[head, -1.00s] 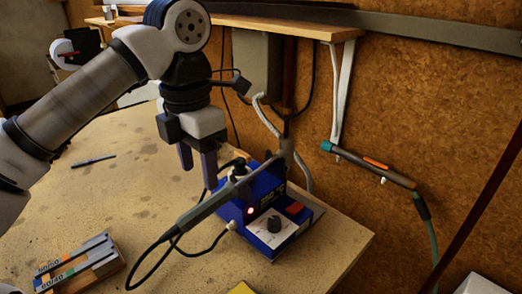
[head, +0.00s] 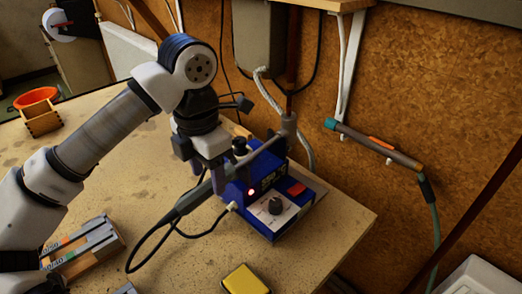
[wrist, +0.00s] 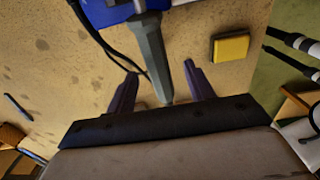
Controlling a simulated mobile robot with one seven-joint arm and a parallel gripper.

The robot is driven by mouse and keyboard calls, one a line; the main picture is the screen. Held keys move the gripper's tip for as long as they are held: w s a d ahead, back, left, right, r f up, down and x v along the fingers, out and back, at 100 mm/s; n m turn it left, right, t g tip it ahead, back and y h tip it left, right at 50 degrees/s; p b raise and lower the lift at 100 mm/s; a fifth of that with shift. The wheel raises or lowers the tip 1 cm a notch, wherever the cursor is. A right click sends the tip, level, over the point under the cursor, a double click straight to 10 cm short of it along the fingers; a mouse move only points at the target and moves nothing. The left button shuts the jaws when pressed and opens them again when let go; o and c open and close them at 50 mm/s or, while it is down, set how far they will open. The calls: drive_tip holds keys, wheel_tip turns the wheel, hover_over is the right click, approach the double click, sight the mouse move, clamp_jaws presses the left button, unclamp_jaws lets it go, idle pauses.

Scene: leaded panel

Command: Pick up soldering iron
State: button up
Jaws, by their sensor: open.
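The soldering iron (head: 191,201) has a grey handle and rests tilted in the holder of a blue soldering station (head: 268,205). Its black cable loops out over the bench at the handle's lower end. My gripper (head: 209,180) is open, pointing down at the handle beside the station. In the wrist view the grey handle (wrist: 151,55) runs between the two purple fingers of my gripper (wrist: 160,76), with a gap on both sides. Whether the fingers are low enough to straddle it is hard to tell. The iron's tip is hidden in the holder.
A yellow sponge (head: 245,281) lies at the bench's front. A rack of labelled grey boxes (head: 84,250) stands at the front left. A tool with a teal end (head: 372,142) hangs on the cork wall. An orange bowl (head: 37,98) sits at the far left.

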sight(208, 182)
drive_tip(key=shift+w+a+f+p, duration=0.15)
drive_tip(key=shift+f+p, duration=0.75)
drive_tip(key=shift+f, duration=1.55)
drive_tip(key=shift+c, duration=0.3)
clamp_jaws()
